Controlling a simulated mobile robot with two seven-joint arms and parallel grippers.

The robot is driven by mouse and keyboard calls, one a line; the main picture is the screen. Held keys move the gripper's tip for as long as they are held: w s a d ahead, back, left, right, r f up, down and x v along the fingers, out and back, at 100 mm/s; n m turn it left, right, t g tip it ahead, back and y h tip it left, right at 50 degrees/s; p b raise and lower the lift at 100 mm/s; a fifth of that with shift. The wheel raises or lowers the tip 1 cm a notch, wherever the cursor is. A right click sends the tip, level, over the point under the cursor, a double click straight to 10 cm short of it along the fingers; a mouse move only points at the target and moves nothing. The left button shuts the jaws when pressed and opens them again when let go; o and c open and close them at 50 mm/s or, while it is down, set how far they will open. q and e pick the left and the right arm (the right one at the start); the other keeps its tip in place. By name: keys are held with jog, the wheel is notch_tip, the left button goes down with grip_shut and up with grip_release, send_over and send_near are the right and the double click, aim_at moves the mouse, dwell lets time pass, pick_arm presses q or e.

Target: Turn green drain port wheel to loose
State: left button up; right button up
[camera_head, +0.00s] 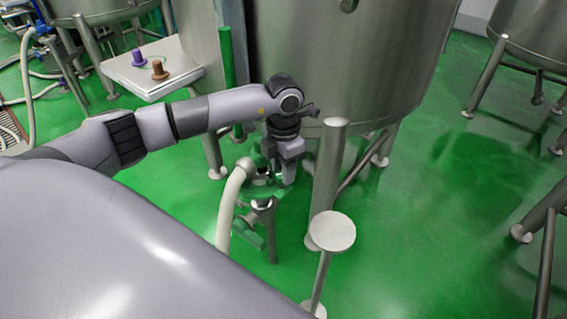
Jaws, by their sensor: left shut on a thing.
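My left gripper (286,176) points down at the drain port beneath the large steel tank. It is shut on the green drain port wheel (258,160), which is small and mostly hidden behind the fingers and pipe fittings. Only a bit of green shows at the left of the fingers, hard to part from the green floor. How far the wheel is turned cannot be told. My right gripper is out of view.
A pale hose (229,207) curves down from the port. A green handle (248,232) sits below it on the pipework. The steel tank (345,60) stands close behind the gripper. A steel post (327,180) and a round-topped stand (332,231) are close at the right. Open floor lies further right.

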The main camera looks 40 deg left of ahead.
pick_arm(q)
jog(key=shift+r+n, duration=0.15)
jog(key=shift+n, duration=0.35)
jog(key=shift+n+p, duration=0.4)
jog(key=shift+n, duration=0.1)
jog(key=n+p, duration=0.1)
jog(key=n, duration=0.1)
jog(key=shift+n, duration=0.3)
jog(key=n+p, duration=0.2)
jog(key=n, duration=0.1)
jog(key=shift+a+n, duration=0.1)
jog(key=shift+n, duration=0.3)
jog(key=shift+a+n+p, duration=0.1)
jog(key=shift+n+p, duration=1.15)
jog(key=shift+n, duration=0.85)
jog(key=o, duration=1)
jog(key=shift+o, duration=0.2)
